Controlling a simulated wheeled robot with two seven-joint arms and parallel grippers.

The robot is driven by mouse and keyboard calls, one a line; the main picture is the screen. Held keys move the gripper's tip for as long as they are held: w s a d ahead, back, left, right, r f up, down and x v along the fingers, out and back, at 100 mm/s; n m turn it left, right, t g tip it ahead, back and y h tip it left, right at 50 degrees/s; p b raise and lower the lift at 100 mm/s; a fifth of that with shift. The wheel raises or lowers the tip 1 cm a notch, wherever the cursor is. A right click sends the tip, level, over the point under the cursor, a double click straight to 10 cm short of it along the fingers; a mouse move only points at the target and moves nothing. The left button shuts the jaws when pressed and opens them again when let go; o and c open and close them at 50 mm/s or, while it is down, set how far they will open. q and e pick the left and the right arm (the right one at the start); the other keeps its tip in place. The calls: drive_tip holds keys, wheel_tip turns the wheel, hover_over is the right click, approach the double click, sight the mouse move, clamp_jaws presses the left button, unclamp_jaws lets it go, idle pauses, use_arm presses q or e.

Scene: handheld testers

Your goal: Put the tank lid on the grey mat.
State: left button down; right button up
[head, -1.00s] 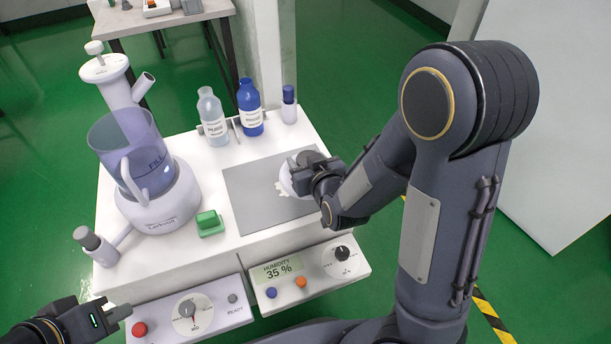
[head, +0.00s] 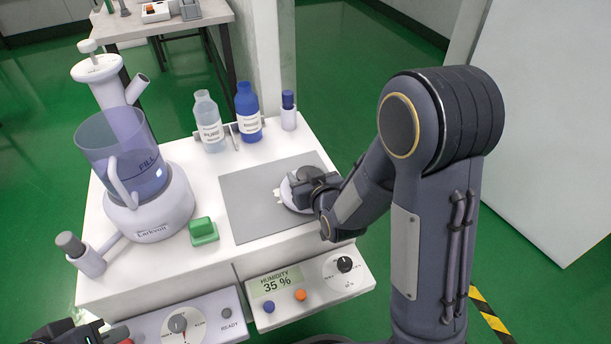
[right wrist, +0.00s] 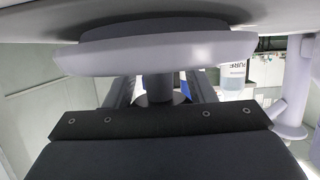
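The tank lid (head: 284,196) is a pale round disc with a darker round part, over the right part of the grey mat (head: 250,218) in the head view. My right gripper (head: 309,188) partly covers it. In the right wrist view the lid's pale disc (right wrist: 150,55) fills the upper middle, and a short stem stands between the fingers of my right gripper (right wrist: 158,92). That gripper looks shut on the lid, though the fingertips are partly hidden. Whether the lid touches the mat I cannot tell. My left gripper (head: 88,334) is cut off at the lower left corner.
A humidifier with a clear blue tank (head: 130,150) stands on the left of the white worktop. Bottles (head: 248,112) stand behind the mat, and a green block (head: 203,230) lies to its left. Control panels (head: 310,285) line the front. The mat's left half is clear.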

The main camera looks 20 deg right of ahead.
drive_tip(key=o, duration=0.4)
